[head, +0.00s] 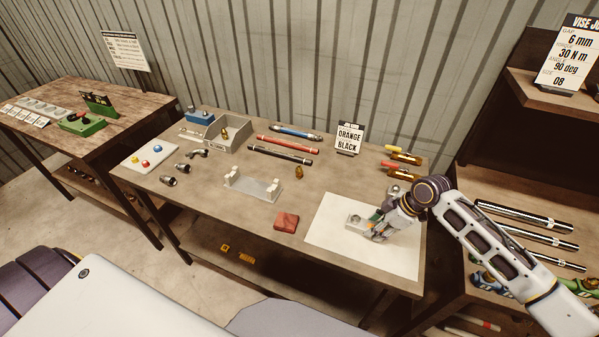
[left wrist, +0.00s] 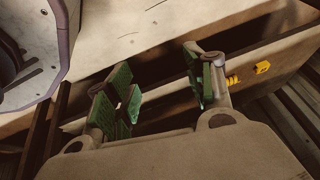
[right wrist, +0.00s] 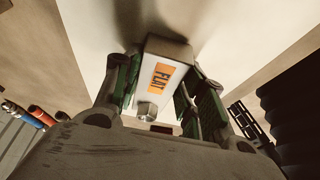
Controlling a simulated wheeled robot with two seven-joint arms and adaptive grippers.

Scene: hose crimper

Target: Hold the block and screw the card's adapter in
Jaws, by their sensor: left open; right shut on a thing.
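A metal hex fitting or port (right wrist: 147,110) shows on the block. In the head view, the right gripper (head: 376,228) holds the block (head: 355,221) at the white mat (head: 330,240). The card (head: 348,138) reads "ORANGE BLACK". Loose metal fittings (head: 168,181) lie at the table's left; I cannot tell which is the card's adapter. My left gripper (left wrist: 160,85) is open and empty, seen only in the left wrist view.
A white cradle (head: 252,186) and a red block (head: 286,221) are mid-table. A grey bin (head: 229,132), a white button plate (head: 149,158) and hoses (head: 287,140) lie behind and left. A rack with metal tubes (head: 525,215) stands right.

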